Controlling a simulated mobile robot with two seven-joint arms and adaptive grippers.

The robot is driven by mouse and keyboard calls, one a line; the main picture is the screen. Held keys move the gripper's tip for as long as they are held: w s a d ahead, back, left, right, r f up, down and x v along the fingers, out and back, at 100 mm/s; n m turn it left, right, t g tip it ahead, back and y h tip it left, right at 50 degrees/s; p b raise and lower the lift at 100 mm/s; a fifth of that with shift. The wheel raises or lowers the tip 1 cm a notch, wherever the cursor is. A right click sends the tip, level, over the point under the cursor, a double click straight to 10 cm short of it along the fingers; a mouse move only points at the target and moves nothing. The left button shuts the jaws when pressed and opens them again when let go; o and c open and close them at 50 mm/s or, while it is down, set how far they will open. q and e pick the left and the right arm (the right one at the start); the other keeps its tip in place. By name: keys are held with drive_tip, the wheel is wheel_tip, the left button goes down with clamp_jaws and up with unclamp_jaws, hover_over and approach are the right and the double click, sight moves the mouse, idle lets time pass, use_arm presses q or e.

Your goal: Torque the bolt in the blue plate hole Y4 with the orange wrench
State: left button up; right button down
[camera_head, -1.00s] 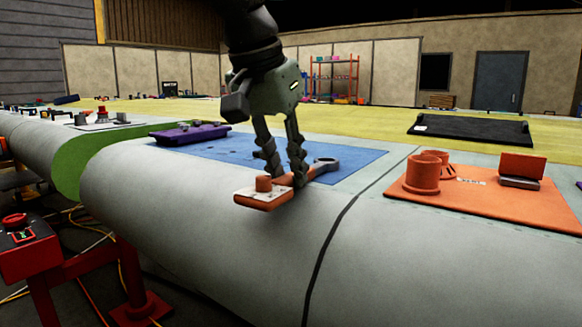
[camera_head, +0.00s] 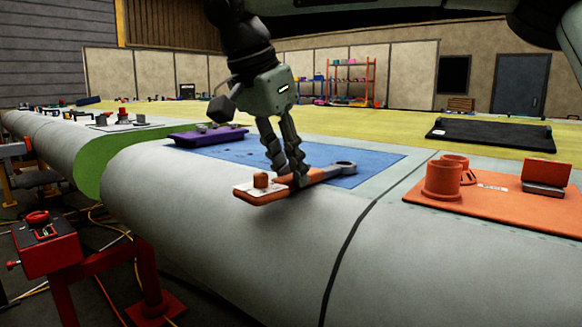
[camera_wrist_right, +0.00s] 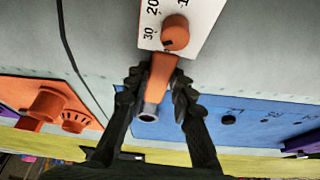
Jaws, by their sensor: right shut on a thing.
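The orange wrench (camera_head: 325,176) has a boxy end with a pale face and an orange knob, and a grey ring end. My right gripper (camera_head: 287,177) is shut on its handle. In the right wrist view, the fingers (camera_wrist_right: 158,90) flank the wrench handle (camera_wrist_right: 163,70), with the numbered face beyond them. The ring end lies over the near right part of the blue plate (camera_head: 375,163). I cannot tell whether the wrench touches the surface. The blue plate (camera_wrist_right: 262,108) shows dark spots in the wrist view; I cannot read hole Y4 or make out its bolt. My left gripper is out of view.
A purple tray (camera_head: 208,138) sits at the blue plate's far left. An orange board (camera_head: 490,212) with orange cups and a small box is at right. A black tray (camera_head: 490,133) lies behind. A red control box (camera_head: 45,248) stands at front left, below the rounded wing edge.

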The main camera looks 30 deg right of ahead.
drive_tip(key=shift+w+a+m+g, duration=0.2)
drive_tip(key=shift+w+m+g, duration=0.2)
drive_tip(key=shift+w+m, duration=0.75)
drive_tip(key=shift+r, duration=0.1)
